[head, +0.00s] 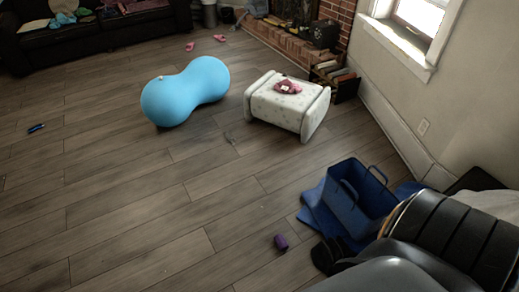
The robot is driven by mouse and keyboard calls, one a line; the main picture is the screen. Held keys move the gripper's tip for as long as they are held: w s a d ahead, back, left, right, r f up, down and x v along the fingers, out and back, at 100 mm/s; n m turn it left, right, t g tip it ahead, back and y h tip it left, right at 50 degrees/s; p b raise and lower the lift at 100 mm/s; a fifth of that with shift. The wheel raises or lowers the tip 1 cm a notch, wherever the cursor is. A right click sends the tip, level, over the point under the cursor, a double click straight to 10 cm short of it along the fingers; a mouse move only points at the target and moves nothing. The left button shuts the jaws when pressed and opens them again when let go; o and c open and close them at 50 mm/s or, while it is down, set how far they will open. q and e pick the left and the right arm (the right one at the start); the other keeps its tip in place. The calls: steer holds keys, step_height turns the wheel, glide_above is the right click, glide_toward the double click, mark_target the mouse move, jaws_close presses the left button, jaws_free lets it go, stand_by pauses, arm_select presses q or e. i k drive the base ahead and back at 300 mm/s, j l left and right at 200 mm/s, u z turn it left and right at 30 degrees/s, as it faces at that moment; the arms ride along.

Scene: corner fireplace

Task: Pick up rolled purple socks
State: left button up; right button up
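A small rolled purple bundle (281,242), which looks like the rolled socks, lies on the wood floor (150,235) in the lower middle-right of the head view. It stands apart from the blue mat to its right, with bare floor around it.
A blue open bin with handles (353,200) stands on a blue mat (316,212). Dark shoes (325,256) and black ribbed seating (450,235) are at lower right. A blue peanut ball (186,92) and white ottoman (285,108) stand farther back. The left floor is mostly clear.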

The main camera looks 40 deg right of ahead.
mark_target(281, 241)
steer(key=i+z, duration=0.15)
steer(key=i, duration=0.35)
steer(key=i+j+z, duration=0.2)
steer(key=i, duration=0.3)
steer(key=i+z, duration=0.15)
steer(key=i, duration=0.35)
steer(key=i+j+z, duration=0.2)
steer(key=i, duration=0.25)
steer(key=i+l+z, duration=0.2)
steer(key=z, duration=0.25)
steer(key=i+z, duration=0.75)
steer(key=z, duration=0.15)
steer(key=i+j+z, duration=0.1)
steer(key=i+z, duration=0.2)
steer(key=z, duration=0.2)
steer(key=i+z, duration=0.1)
steer(key=z, duration=0.35)
steer(key=i+z, duration=0.1)
steer(key=z, duration=0.4)
steer(key=i+j+z, duration=0.1)
steer(key=z, duration=0.35)
steer(key=i+j+z, duration=0.1)
steer(key=z, duration=0.35)
